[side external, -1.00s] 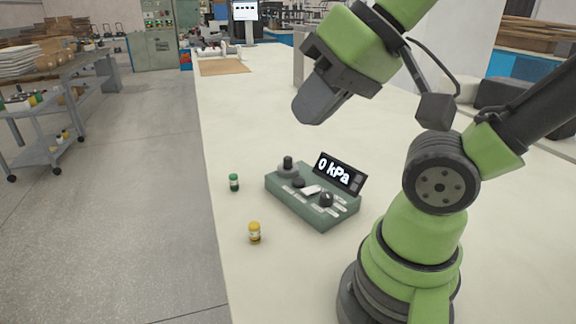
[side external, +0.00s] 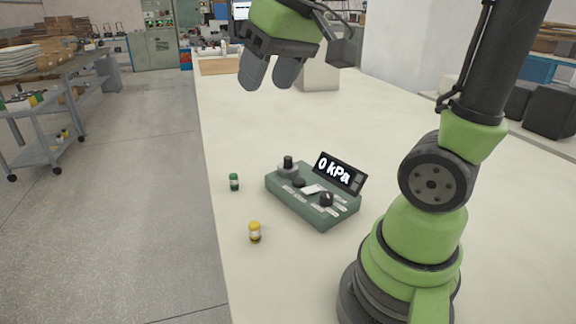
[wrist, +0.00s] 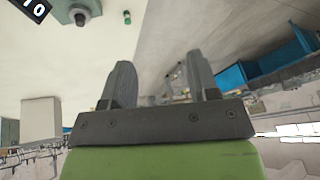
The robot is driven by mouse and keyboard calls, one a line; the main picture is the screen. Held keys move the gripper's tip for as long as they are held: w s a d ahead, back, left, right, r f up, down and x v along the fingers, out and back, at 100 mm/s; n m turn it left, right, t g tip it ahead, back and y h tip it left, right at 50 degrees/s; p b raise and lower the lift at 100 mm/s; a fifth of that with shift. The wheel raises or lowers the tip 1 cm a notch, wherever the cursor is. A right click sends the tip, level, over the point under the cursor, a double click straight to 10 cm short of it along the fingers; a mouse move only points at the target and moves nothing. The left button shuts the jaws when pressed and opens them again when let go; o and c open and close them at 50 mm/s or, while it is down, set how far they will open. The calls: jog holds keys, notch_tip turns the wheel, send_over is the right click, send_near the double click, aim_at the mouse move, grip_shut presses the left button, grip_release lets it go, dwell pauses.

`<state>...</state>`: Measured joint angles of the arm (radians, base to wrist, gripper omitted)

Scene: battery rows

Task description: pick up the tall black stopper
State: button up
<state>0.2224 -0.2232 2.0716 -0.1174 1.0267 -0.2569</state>
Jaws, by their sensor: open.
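The tall black stopper (side external: 288,161) stands upright in a round grey base at the back left corner of a green control box (side external: 305,210). In the wrist view the stopper (wrist: 80,17) shows at the top left, partly seen from above on its grey base. My gripper (side external: 268,82) is open and empty, high above the table behind the box and well apart from the stopper. Its two grey fingers (wrist: 160,65) are spread in the wrist view with nothing between them.
The box carries a tilted display (side external: 340,173) reading 0 kPa, a low black cap (side external: 299,182) and a black knob (side external: 326,199). A green-capped vial (side external: 234,182) and a yellow-capped vial (side external: 255,232) stand left of it near the table's edge. Most of the white table is clear.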

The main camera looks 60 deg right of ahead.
jog(key=w+d+f+g, duration=0.2)
jog(key=w+d+f, duration=0.1)
jog(key=w+d, duration=0.25)
jog(key=g, duration=0.3)
send_over(288, 157)
jog(key=shift+n, duration=0.4)
notch_tip(288, 157, down, 17)
jog(key=shift+r, duration=0.1)
jog(key=shift+f, duration=3.1)
jog(key=c, duration=1)
notch_tip(288, 157, up, 15)
jog(key=shift+f, duration=0.2)
